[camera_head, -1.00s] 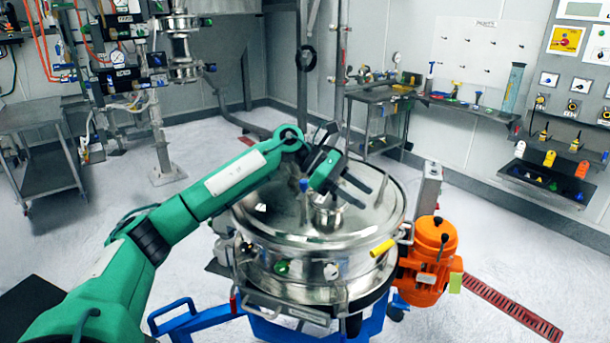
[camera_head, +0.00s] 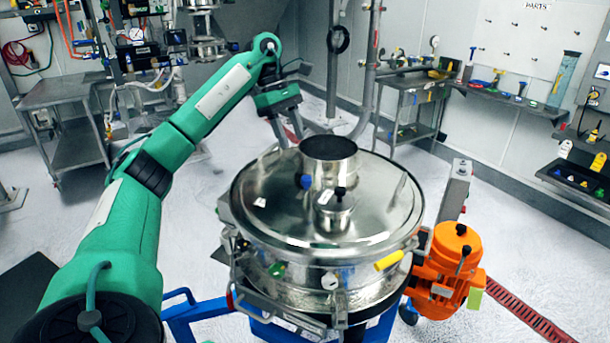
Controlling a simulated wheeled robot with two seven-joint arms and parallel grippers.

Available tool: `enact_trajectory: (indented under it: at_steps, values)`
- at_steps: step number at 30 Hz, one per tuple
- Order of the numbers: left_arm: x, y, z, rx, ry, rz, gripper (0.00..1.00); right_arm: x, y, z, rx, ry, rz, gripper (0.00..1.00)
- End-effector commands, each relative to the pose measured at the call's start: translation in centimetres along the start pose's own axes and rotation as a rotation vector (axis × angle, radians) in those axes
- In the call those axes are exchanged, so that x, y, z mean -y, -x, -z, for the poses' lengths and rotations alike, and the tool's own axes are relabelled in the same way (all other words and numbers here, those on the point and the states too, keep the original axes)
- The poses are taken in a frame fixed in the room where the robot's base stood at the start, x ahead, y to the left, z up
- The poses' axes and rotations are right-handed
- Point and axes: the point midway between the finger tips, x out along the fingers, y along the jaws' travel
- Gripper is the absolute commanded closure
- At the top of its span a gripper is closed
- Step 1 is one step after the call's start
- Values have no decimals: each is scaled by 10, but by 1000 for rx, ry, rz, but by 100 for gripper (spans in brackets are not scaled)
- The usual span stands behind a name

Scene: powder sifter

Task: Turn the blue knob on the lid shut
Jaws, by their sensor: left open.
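The blue knob (camera_head: 305,182) sits on the left part of the round steel lid (camera_head: 270,210), beside the base of the wide upright steel pipe (camera_head: 328,160). My left gripper (camera_head: 289,138) hangs at the far side of the lid, pointing down, left of and behind the pipe. Its two fingers are apart with nothing between them. It is clear of the blue knob in the picture. The lower fingertips come close to the lid's far rim; I cannot tell whether they touch it. My right gripper is not in view.
A small capped port (camera_head: 335,207) stands on the lid in front of the pipe. A yellow handle (camera_head: 389,261) juts out on the right, near the orange motor (camera_head: 447,268). A blue frame (camera_head: 190,310) is below. A workbench (camera_head: 415,95) stands behind.

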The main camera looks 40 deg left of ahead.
Motion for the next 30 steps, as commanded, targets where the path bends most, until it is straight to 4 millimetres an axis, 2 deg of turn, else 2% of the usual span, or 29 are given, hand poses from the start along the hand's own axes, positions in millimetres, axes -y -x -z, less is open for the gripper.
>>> enact_trajectory:
  at_steps: [3, 9, 11, 22, 30]
  values:
    - [0, -18, 0, 2, -1, 3, 54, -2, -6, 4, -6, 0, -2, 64]
    - [0, -41, 0, 2, -1, 3, 54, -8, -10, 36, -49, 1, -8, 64]
    - [0, -48, 0, 2, -1, 3, 54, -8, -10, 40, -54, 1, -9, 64]
    - [0, -92, -1, 0, 0, 3, 54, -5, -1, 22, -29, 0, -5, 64]
    - [0, -105, 0, 2, 0, 0, 54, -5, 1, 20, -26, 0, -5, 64]
